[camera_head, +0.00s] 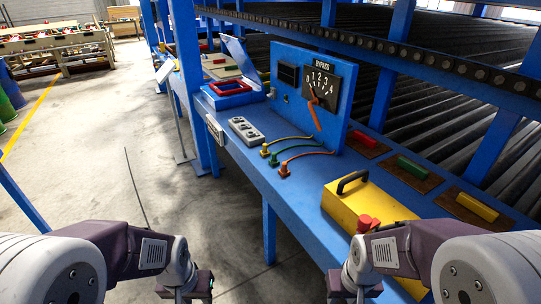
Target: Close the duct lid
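A blue box with a red-rimmed opening (230,88) sits at the far end of the blue bench, and it looks like the duct. Its blue lid (241,60) stands open, tilted up at the right side of the opening. My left gripper (186,290) is low at the bottom of the picture, left of the bench and far from the lid. My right gripper (353,285) is at the bottom, near the yellow box at the front of the bench. Both are partly cut off by the frame edge, and their finger gaps are unclear. Neither touches the lid.
The blue bench (235,155) carries a grey socket strip (246,131), several coloured plugs with cables, and an upright BYPASS dial panel (318,85) with an orange lever. A yellow box (360,205) with a black handle is nearest. Open concrete floor (90,150) lies left.

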